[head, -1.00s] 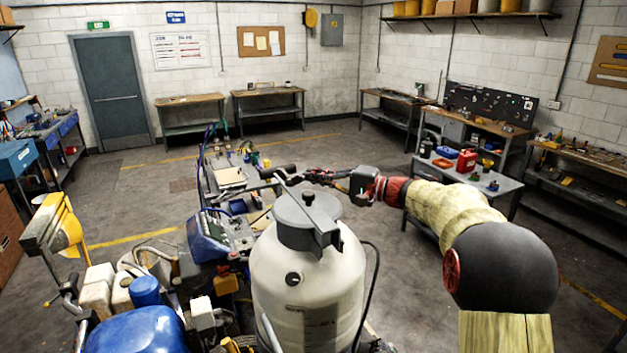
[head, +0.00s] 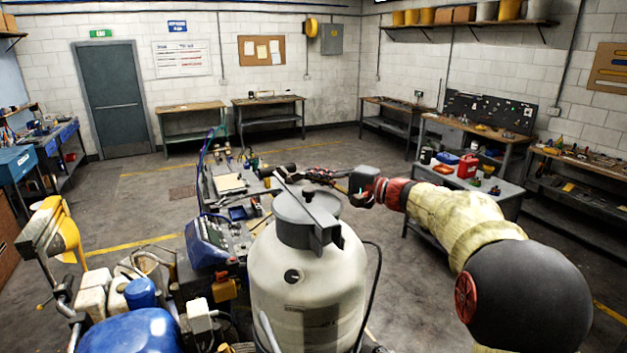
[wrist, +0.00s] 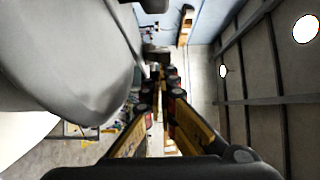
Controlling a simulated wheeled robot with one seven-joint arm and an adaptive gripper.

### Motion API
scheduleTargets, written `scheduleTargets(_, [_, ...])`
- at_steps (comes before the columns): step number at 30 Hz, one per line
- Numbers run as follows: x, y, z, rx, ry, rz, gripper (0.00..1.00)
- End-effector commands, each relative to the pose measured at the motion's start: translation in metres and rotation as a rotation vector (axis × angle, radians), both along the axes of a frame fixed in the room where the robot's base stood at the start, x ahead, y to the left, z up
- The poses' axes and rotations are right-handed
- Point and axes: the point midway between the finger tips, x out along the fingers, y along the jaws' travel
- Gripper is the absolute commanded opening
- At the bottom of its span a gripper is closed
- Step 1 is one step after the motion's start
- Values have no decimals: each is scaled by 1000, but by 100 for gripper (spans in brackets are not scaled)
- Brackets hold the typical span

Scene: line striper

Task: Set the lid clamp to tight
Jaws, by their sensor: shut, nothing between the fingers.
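The white tank (head: 305,290) stands upright in the lower middle of the head view, with a round grey lid (head: 292,222) on top. The lid clamp (head: 318,222) looks like a dark grey bar lying across the lid, running from far left to near right. My gripper (head: 300,172) is just behind the lid, near the clamp's far end, with its fingers pointing left. It is shut and empty; whether it touches the clamp cannot be told. In the wrist view my fingertips (wrist: 161,75) are close together, and the grey lid (wrist: 70,50) fills the upper left.
The line striper's control panel (head: 208,240) and hoses are left of the tank. A blue-topped engine part (head: 130,330) is at the lower left. A black cable hangs at the tank's right. A grey cart (head: 505,195) with a red can stands at the right. Open floor lies behind.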

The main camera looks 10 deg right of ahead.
Motion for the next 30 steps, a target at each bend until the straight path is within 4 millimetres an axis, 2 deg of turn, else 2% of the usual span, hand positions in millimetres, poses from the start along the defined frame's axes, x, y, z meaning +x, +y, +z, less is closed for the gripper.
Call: scheduleTargets(30, [-18, 11, 0, -1, -1, 1, 0])
